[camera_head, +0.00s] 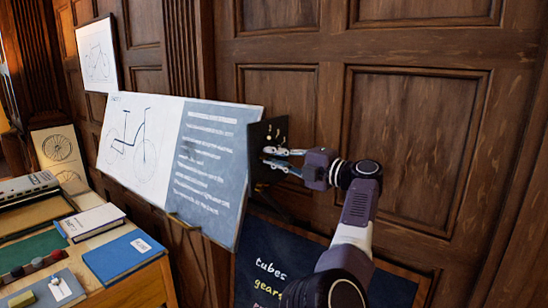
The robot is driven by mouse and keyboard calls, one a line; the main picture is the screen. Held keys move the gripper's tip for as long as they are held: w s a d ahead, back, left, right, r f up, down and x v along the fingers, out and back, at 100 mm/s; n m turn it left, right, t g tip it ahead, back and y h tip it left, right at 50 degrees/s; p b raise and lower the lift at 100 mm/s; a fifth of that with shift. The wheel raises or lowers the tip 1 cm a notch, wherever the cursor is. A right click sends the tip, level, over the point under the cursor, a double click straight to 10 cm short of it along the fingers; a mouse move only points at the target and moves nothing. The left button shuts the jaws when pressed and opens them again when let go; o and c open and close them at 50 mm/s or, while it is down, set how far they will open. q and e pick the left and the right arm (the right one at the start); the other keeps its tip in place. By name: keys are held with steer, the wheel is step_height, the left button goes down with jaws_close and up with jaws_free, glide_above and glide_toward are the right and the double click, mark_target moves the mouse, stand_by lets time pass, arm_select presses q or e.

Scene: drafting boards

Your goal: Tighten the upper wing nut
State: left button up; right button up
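The drafting board (210,165) is tilted and carries a white sheet with a bicycle drawing beside a blue-grey panel of writing. A dark bracket plate (258,133) stands at the board's right edge. The fingertips are at or very near the plate. I cannot make out the upper wing nut clearly; it is tiny or hidden by the fingers, so I cannot tell if they hold it.
A wooden desk (150,287) at lower left bears a blue book (122,256), a white book (92,220) and other items. A dark chalkboard (395,288) with writing is below, partly behind my arm. Panelled wood wall (410,130) stands behind.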

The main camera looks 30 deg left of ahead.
arm_select(q)
steer(key=o, duration=0.4)
steer(key=shift+o, duration=0.2)
steer(key=d, duration=0.7)
steer(key=shift+s+d, duration=0.2)
steer(key=shift+s, duration=0.05)
